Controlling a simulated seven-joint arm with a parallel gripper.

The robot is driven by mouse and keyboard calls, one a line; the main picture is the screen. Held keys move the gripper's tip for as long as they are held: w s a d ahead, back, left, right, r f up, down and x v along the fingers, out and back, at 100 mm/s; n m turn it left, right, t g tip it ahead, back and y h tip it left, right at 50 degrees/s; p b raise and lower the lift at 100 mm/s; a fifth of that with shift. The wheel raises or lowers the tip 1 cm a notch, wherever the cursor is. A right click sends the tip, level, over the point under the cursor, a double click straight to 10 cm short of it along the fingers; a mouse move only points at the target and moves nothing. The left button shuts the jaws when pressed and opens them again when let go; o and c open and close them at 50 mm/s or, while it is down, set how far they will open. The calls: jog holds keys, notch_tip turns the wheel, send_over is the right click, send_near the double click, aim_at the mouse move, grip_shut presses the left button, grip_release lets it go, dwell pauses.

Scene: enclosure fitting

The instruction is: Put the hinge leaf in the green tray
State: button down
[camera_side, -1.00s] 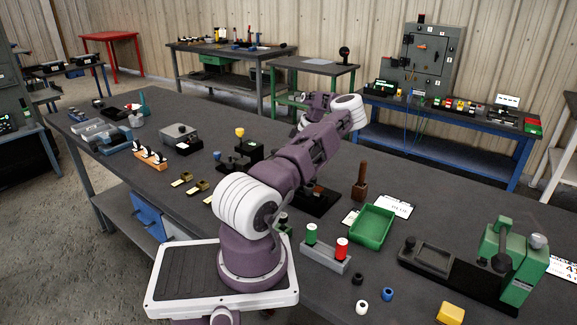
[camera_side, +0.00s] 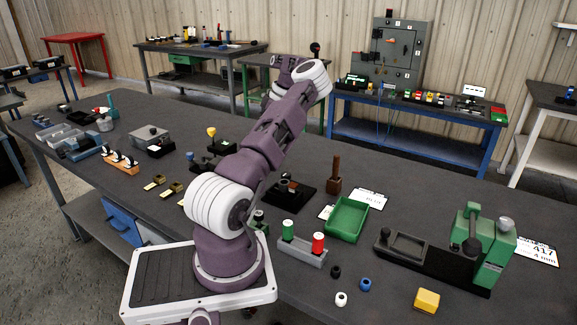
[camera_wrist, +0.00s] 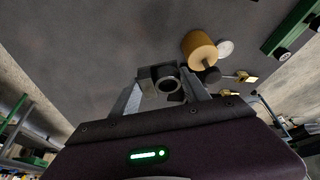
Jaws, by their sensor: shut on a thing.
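My gripper (camera_wrist: 163,92) shows in the wrist view. Its fingers are shut on a dark grey piece with a round, ring-like end, apparently the hinge leaf (camera_wrist: 167,82). The bench surface lies beyond it. In the side view my arm reaches up and away over the bench, and the gripper and its load are hidden behind it. The green tray (camera_side: 337,233) sits on the bench right of my arm, and its visible floor looks empty. The gripper is apart from it.
A block with green and red cylinders (camera_side: 301,252) stands left of the tray, and a dark fixture with a green press (camera_side: 490,250) to its right. A wooden-handled tool (camera_side: 334,178) stands behind it. The wrist view shows a yellow cylinder (camera_wrist: 198,48) near the held piece.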

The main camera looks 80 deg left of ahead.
jog(key=v, duration=0.2)
jog(key=s+v, duration=0.1)
jog(key=v, duration=0.3)
jog(key=shift+s+a+r, duration=0.1)
jog(key=shift+a+r, duration=0.1)
jog(key=shift+r, duration=0.1)
jog(key=w+d+r+m, duration=0.1)
jog(key=w+d, duration=1.1)
jog(key=m+y, duration=0.1)
jog(key=m, duration=0.2)
send_over(346, 221)
jog(key=w, duration=0.1)
jog(key=f, duration=0.1)
jog(key=shift+t, duration=0.3)
jog(key=f, duration=1)
jog(key=d+f, duration=0.1)
jog(key=f, duration=0.4)
jog(key=shift+w+f, duration=0.15)
jog(key=c, duration=0.6)
grip_release()
jog(key=shift+f, duration=0.15)
jog(key=shift+o, duration=0.2)
